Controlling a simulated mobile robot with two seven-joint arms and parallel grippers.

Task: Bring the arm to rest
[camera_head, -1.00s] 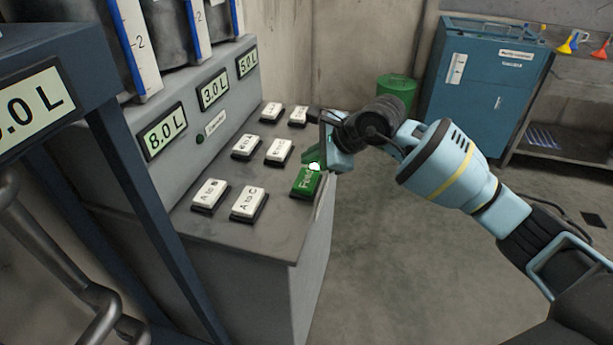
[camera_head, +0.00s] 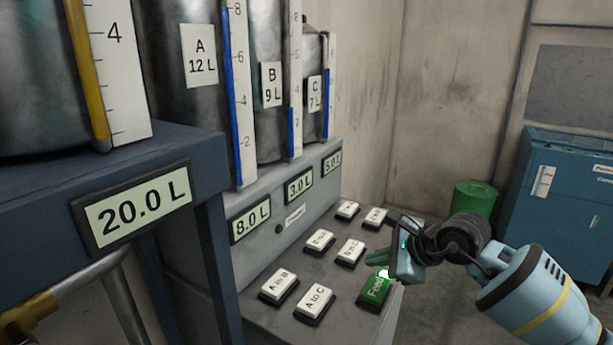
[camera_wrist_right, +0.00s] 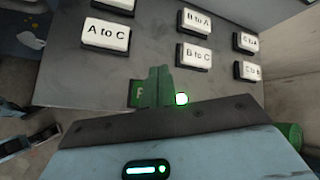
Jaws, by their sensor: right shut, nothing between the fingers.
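My right arm comes in from the lower right in the head view. Its gripper (camera_head: 378,257) is shut and empty, close above the green feed button (camera_head: 374,291) at the near right corner of the button panel (camera_head: 340,285). In the right wrist view the shut green fingers (camera_wrist_right: 159,84) partly cover that button (camera_wrist_right: 138,95), so only its first letter shows. I cannot tell whether the fingertips touch it.
White buttons, including A to B (camera_head: 278,286) and A to C (camera_head: 315,302), fill the panel. Displays read 8.0 L (camera_head: 250,225), 3.0 L (camera_head: 299,185) and 5.0 L (camera_head: 332,163), and 20.0 L (camera_head: 135,214) at left. A green bin (camera_head: 474,200) and blue cabinet (camera_head: 560,200) stand behind.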

